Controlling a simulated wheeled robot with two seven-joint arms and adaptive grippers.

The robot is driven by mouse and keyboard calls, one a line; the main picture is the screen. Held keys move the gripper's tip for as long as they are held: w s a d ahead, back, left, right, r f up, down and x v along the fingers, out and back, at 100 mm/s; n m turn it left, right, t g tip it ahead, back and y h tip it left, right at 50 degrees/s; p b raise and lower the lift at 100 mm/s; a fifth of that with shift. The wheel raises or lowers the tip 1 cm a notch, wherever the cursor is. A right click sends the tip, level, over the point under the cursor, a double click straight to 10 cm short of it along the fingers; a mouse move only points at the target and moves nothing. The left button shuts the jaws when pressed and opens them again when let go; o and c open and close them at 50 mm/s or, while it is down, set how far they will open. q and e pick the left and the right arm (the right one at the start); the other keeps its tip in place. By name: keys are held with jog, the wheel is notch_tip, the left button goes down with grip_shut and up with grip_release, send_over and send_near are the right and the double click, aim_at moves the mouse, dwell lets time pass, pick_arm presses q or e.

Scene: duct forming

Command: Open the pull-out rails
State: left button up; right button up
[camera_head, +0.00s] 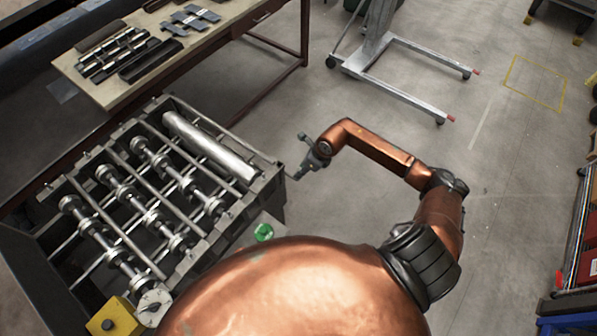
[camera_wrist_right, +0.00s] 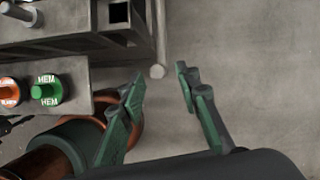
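The roll-forming machine (camera_head: 190,160) fills the left of the head view, with several rows of rollers and a thin rail (camera_head: 222,128) along its far right side. In the right wrist view a thin rail (camera_wrist_right: 161,32) runs down beside the machine's frame and ends in a rounded tip (camera_wrist_right: 157,72). My right gripper (camera_head: 302,173) is just off the machine's right corner. In the wrist view its green fingers (camera_wrist_right: 160,76) are open, with the rail tip appearing in the gap between them; contact is not visible. My left gripper is not in view.
A green button (camera_wrist_right: 46,91) marked HEM and an orange button (camera_wrist_right: 9,91) sit on a panel by the machine corner. A workbench (camera_head: 225,25) with metal parts stands behind. A wheeled metal stand (camera_head: 400,75) is at the back.

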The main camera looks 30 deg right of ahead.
jog(key=shift+p+x, duration=0.35)
jog(key=shift+x, duration=1.8)
jog(key=shift+c, duration=0.2)
grip_shut()
jog(key=shift+d, duration=0.1)
